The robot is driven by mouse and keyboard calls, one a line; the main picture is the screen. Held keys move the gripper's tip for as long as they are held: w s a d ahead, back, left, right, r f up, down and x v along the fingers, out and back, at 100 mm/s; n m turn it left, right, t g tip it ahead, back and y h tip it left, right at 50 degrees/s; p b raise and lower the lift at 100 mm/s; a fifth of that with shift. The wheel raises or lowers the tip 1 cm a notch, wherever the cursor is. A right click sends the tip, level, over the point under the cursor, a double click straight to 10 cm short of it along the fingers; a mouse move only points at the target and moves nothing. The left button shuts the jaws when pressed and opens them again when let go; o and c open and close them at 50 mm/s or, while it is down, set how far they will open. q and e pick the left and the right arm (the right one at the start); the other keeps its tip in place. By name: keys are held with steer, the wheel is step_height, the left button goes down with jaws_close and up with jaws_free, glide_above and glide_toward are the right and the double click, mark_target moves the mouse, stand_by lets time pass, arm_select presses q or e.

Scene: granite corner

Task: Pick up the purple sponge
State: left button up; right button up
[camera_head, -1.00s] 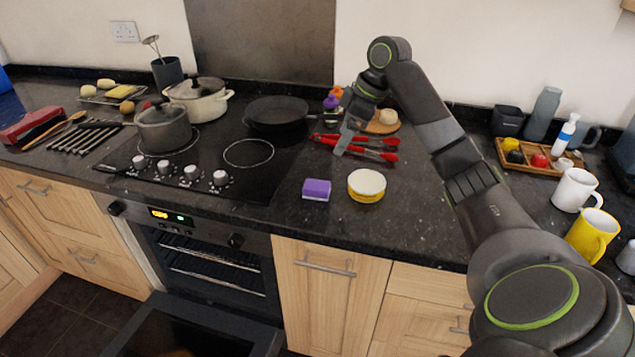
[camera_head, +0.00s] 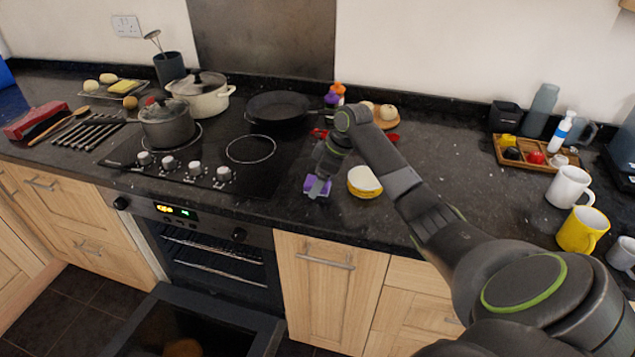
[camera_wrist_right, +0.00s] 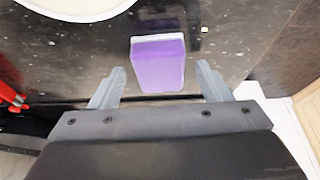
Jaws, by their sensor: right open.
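The purple sponge (camera_head: 318,187), with a pale layer on one side, lies on the dark granite counter between the hob and a yellow-sided round tub. In the head view my right gripper (camera_head: 317,188) is just above it and partly covers it. In the right wrist view the sponge (camera_wrist_right: 158,64) stands out ahead of the open fingers (camera_wrist_right: 160,85), roughly centred between them. The fingers do not appear to touch it. My left gripper is not in view.
The yellow tub with a pale top (camera_head: 364,182) sits close on the right of the sponge. Red tongs (camera_head: 388,137) lie behind my right arm. The hob with a lidded grey pot (camera_head: 167,124) is to the left. The counter's front edge is near.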

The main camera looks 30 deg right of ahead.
steer(key=shift+w+a+f, duration=0.1)
steer(key=shift+f, duration=0.25)
steer(key=shift+c, duration=0.4)
steer(key=c, duration=1)
steer(key=shift+r, duration=0.15)
step_height(320, 180, up, 10)
steer(key=shift+f+b, duration=0.1)
steer(key=shift+b, duration=0.7)
